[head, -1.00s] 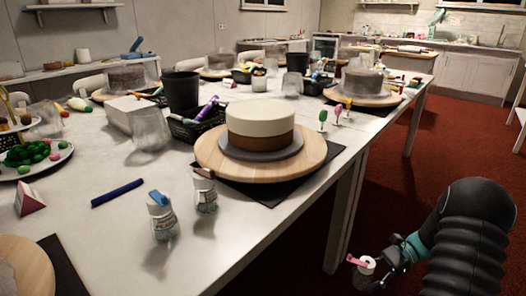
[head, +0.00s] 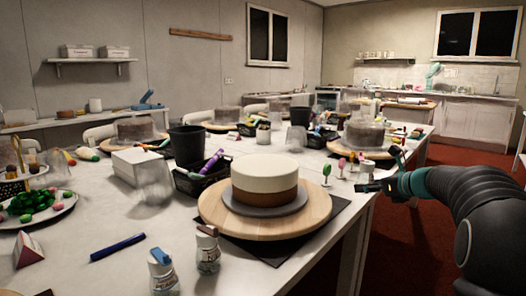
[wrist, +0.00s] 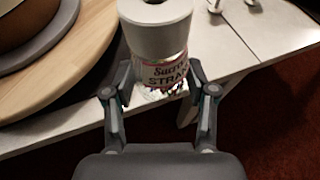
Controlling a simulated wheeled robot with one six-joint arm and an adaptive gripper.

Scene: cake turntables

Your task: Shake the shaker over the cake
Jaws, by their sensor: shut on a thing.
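The cake (head: 265,182), white above and brown below, sits on a grey board on a round wooden turntable (head: 212,215) near the middle of the table. In the wrist view my gripper (wrist: 160,88) is shut on a shaker (wrist: 158,40) with a white top and a lettered label. The shaker looks about upright. It is small in the head view (head: 366,170). The turntable's edge (wrist: 85,75) and part of the cake show at upper left in the wrist view.
Two other shakers, one blue-topped (head: 163,275) and one brown-topped (head: 207,250), stand at the front. Floor lies open at right.

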